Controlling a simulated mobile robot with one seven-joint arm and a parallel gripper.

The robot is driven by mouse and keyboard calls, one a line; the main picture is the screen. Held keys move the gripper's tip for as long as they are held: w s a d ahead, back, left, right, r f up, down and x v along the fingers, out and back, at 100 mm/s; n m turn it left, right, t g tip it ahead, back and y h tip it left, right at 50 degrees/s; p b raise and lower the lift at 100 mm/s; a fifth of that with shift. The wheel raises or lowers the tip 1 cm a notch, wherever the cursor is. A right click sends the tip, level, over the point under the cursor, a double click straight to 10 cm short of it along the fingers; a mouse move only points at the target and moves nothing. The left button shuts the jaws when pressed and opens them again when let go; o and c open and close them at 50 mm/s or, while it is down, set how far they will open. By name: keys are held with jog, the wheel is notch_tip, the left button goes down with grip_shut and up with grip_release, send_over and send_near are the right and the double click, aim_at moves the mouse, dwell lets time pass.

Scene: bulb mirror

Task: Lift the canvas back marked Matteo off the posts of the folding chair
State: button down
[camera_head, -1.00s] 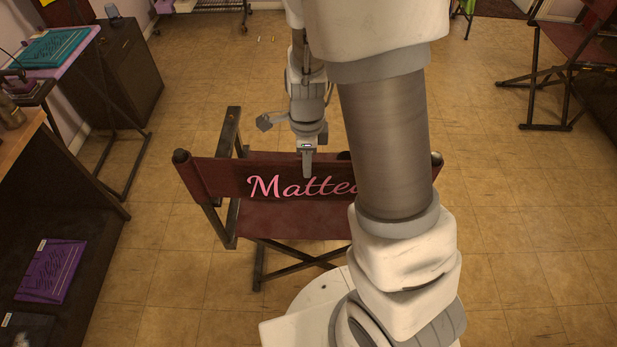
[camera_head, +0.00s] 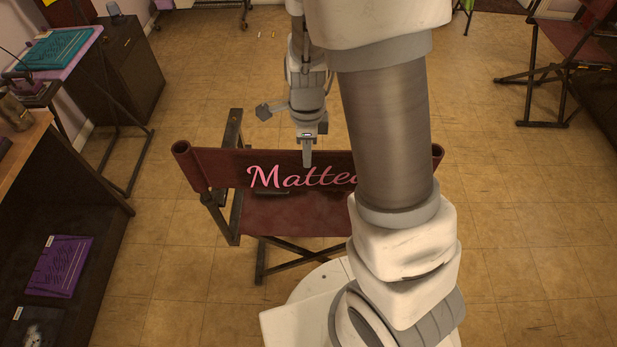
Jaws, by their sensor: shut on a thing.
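The dark red canvas back (camera_head: 222,168) with pink lettering "Matteo" stretches across the folding chair (camera_head: 260,215), its right part hidden behind my arm. My gripper (camera_head: 307,158) is shut on its top edge, near the middle. The left sleeve (camera_head: 181,150) of the back shows an open top with no post end visible in it. The left post (camera_head: 216,210) shows below the sleeve; I cannot tell whether its tip is still inside. The right post is hidden. The red seat and crossed legs stand on the floor.
A shelf unit (camera_head: 75,220) with a purple folder (camera_head: 58,265) stands at the left. Behind it are a side table with a teal folder (camera_head: 60,48) and a dark cabinet (camera_head: 125,65). Another folding chair (camera_head: 565,60) is at the back right. The tiled floor between is clear.

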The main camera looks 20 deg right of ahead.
jog(key=shift+r+p, duration=0.9)
jog(key=shift+r, duration=0.55)
notch_tip(320, 180, up, 12)
jog(key=shift+f, duration=0.25)
jog(key=shift+w+f, duration=0.1)
jog(key=shift+f, duration=0.05)
dwell(0.5)
